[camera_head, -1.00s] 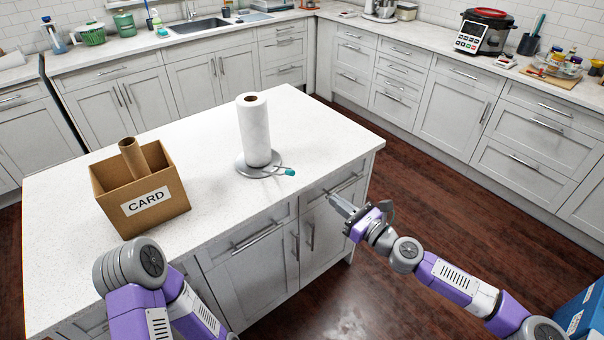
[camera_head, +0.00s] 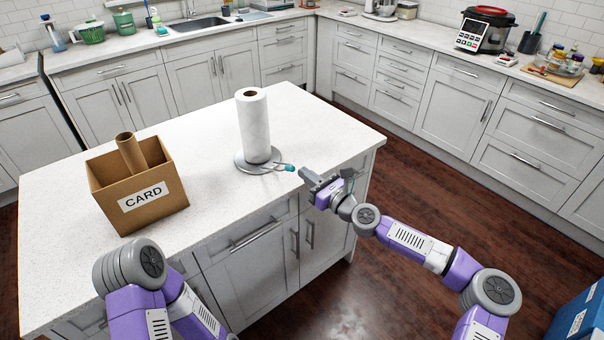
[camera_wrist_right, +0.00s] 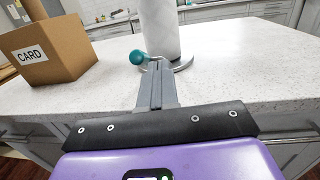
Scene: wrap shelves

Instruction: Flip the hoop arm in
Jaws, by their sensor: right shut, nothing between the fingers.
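A white paper towel roll (camera_head: 254,125) stands upright on a round grey holder base (camera_head: 243,164) on the island. The thin metal hoop arm (camera_head: 274,168) lies low in front of the roll, swung out over the base, and ends in a teal tip (camera_head: 290,168). My right gripper (camera_head: 306,173) is shut and empty, just right of the teal tip. In the right wrist view my shut fingers (camera_wrist_right: 157,85) point at the roll (camera_wrist_right: 160,28), with the teal tip (camera_wrist_right: 138,57) slightly left of the fingertips. I cannot tell whether they touch. My left gripper is out of view.
The white island top (camera_head: 215,205) is clear around the holder. A cardboard box labelled CARD (camera_head: 150,208) with a cardboard tube (camera_head: 130,153) in it stands at the left. Counters with cabinets line the back and right.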

